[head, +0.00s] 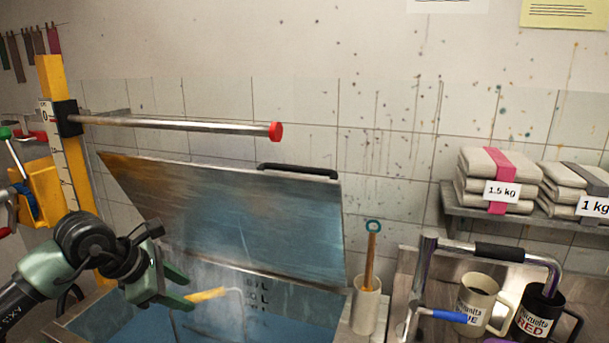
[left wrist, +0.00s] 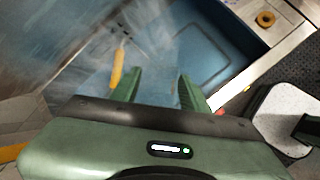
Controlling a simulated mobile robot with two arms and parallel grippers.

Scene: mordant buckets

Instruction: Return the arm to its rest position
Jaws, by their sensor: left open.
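My left gripper (head: 183,286) comes in from the left in the head view. Its green fingers are apart, with nothing between them. It is over the front left part of a steaming blue vat (head: 120,323). The vat's metal lid (head: 230,215) stands raised and tilted behind the gripper, with a black handle along its top edge. A yellow handle (head: 206,295) on a thin bent rod is close to the fingertips. In the left wrist view the open fingers (left wrist: 158,85) point into the vat, and the yellow handle (left wrist: 118,65) is beside the left finger, apart from it. My right gripper is not in view.
A yellow post (head: 52,80) carries a horizontal metal bar (head: 180,123) with a red end above the lid. At right are a pot with a wooden stick (head: 366,308), a faucet with a blue lever (head: 450,315), two mugs (head: 480,300) and a shelf of folded cloth (head: 497,178).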

